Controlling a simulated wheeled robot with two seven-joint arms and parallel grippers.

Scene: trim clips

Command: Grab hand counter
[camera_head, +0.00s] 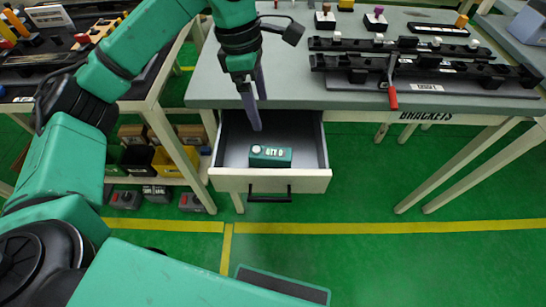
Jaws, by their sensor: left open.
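The hand counter (270,156) is a small green box marked "QTY 0" with a pale round knob on top. It sits inside an open drawer (230,181) under the grey workbench. My left gripper (259,113) hangs over the back part of the drawer with its long grey fingers pointing down. It is open and empty. Its fingertips are behind and a little left of the counter in the picture, apart from it. My right gripper is not in view.
The workbench (290,85) carries black clip fixtures (420,65) with a red-handled lever (391,92). A shelf unit with bins (175,160) stands left of the drawer. The drawer's front has a black handle (269,190). Green floor in front is clear.

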